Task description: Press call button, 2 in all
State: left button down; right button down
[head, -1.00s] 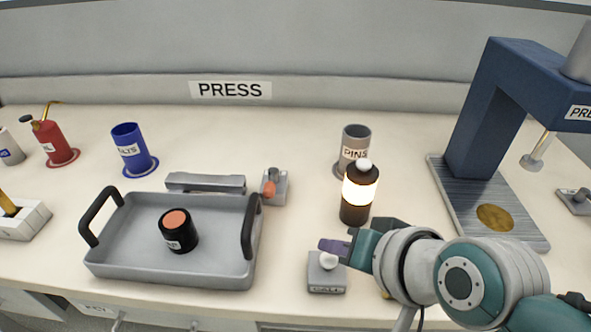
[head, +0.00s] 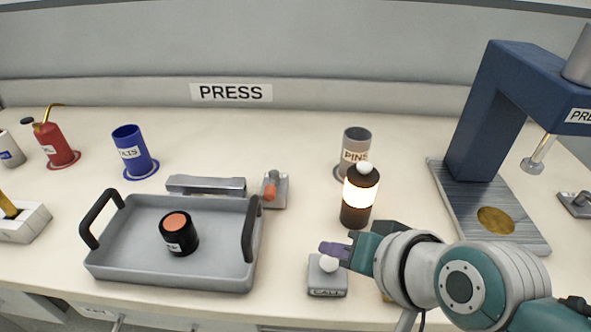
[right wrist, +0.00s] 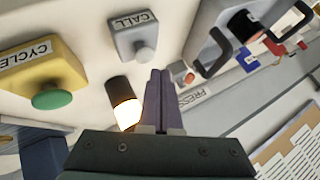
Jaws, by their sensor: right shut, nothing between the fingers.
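The call button is a small grey box (head: 327,284) labelled CALL with a white round knob (head: 328,264), near the table's front edge. It also shows in the right wrist view (right wrist: 132,38). My right gripper (head: 324,249) is shut and empty. Its purple fingertips are close to the knob, just behind it in the head view; in the right wrist view (right wrist: 160,74) the knob looks slightly apart from them. I cannot tell the exact gap. My left gripper is not in view.
A lit lamp (head: 356,215) stands behind my right gripper. A yellow CYCLE box (right wrist: 30,66) with a green button is close by. A grey tray (head: 115,272) holding a black cylinder (head: 179,240) is left; a blue press (head: 470,130) is right.

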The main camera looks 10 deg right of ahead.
dwell(0.7)
jog(key=shift+f, duration=0.15)
jog(key=shift+f, duration=0.3)
dwell(0.4)
jog(key=shift+f+b, duration=0.65)
jog(key=shift+r, duration=0.1)
dwell(0.5)
jog(key=shift+r+p, duration=1)
jog(key=shift+p, duration=0.25)
